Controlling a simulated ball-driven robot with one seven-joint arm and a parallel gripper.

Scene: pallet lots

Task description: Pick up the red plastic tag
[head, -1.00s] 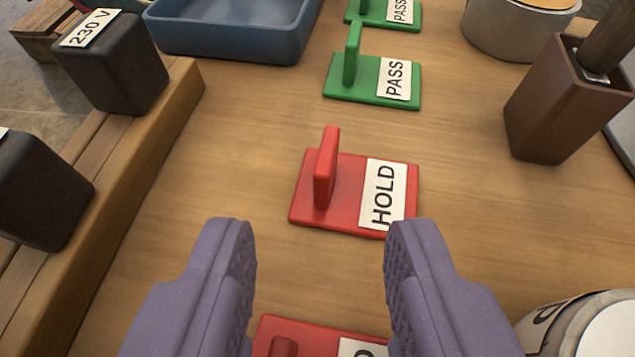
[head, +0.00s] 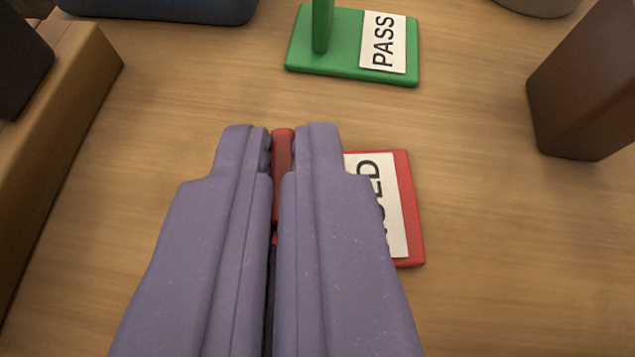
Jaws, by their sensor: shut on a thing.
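The red plastic tag (head: 413,210) is in the middle of the head view. It has a flat base, a raised red handle and a white label, partly hidden, whose last letter is D. My gripper (head: 282,140) is shut on the tag's upright handle, with one purple finger on each side. The fingers hide the left part of the base and part of the label. The base looks flat and level; I cannot tell whether it touches the table.
A green PASS tag (head: 340,55) lies beyond on the wooden table (head: 480,280). A brown block-shaped holder (head: 590,90) stands at the right. A wooden ledge (head: 60,130) runs along the left, with a dark block (head: 20,65) on it. A blue tray (head: 160,8) is at the back.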

